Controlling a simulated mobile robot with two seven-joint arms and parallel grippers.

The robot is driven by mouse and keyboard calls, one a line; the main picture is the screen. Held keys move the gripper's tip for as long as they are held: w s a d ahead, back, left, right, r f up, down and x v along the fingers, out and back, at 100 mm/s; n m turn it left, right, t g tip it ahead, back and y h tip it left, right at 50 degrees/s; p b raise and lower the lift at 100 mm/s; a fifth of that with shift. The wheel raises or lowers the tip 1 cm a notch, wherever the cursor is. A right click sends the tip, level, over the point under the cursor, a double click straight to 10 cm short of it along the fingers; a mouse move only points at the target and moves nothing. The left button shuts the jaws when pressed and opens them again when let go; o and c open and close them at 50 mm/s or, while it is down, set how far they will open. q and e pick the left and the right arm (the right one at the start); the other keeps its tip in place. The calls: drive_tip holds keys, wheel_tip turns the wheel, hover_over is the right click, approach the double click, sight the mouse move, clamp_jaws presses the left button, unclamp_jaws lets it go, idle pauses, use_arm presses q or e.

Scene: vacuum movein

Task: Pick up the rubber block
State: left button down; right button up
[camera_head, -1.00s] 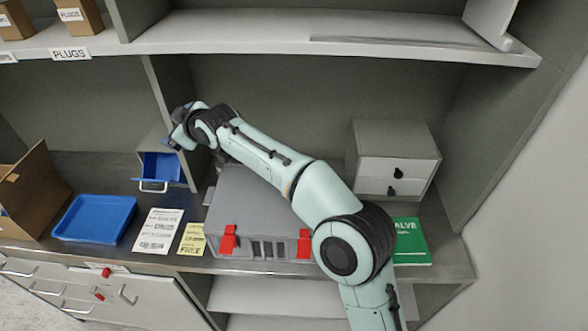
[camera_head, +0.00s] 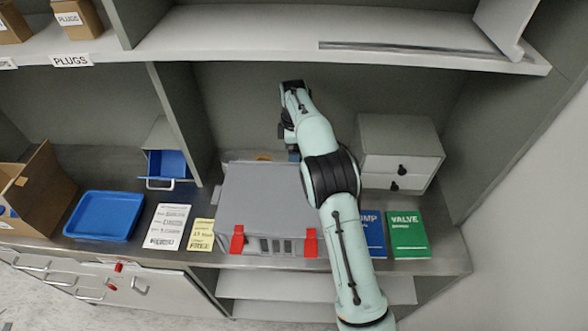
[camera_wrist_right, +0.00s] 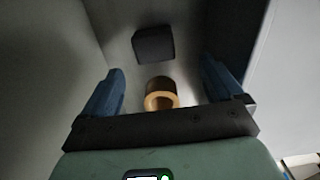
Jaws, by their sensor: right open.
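A dark, block-shaped piece (camera_wrist_right: 153,44), which looks like the rubber block, lies on a pale surface in the right wrist view. A short brass-coloured hollow cylinder (camera_wrist_right: 160,94) lies nearer to the hand. My right gripper (camera_wrist_right: 162,72) is open with its blue fingers wide apart; the cylinder shows between them and the block beyond the fingertips. Nothing is held. In the head view the right gripper (camera_head: 293,153) points down at the back of the grey case, and I cannot make out the block there. My left gripper is not in view.
The grey case (camera_head: 265,205) with red latches stands mid-counter. A small drawer cabinet (camera_head: 398,150) is at right, with blue and green booklets (camera_head: 408,235) in front. A blue tray (camera_head: 104,215), a cardboard box (camera_head: 40,190) and an open blue drawer (camera_head: 166,165) are left. A shelf (camera_head: 330,40) hangs above.

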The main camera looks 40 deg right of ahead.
drive_tip(key=shift+w+f, duration=0.2)
drive_tip(key=shift+f, duration=1.35)
drive_tip(key=f, duration=0.2)
drive_tip(key=d+f, duration=0.1)
drive_tip(key=f, duration=0.1)
drive_tip(key=shift+f+b, duration=0.3)
drive_tip(key=shift+f, duration=0.1)
drive_tip(key=shift+r, duration=0.1)
drive_tip(key=c, duration=1.1)
